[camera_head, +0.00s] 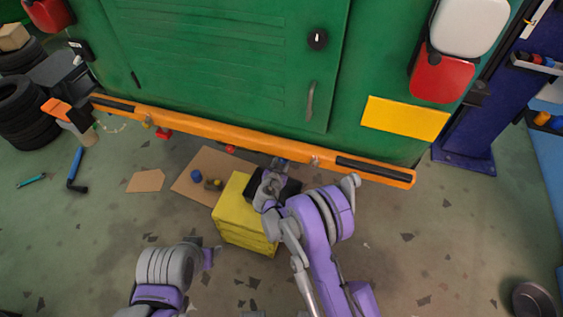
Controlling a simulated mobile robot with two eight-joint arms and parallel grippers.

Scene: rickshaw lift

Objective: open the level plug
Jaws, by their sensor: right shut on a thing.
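My right gripper (274,172) reaches from the lower right to the underside of the green rickshaw (220,60), just below its orange bumper (220,130). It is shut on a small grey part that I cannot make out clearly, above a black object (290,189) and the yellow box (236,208). I cannot pick out the level plug; the gripper and arm cover much of that spot.
A cardboard sheet (207,168) with small blue and brown parts lies left of the yellow box. A blue-handled tool (76,165) lies farther left, near stacked tyres (20,108). A blue post (465,125) stands at the right. The floor at lower right is mostly clear.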

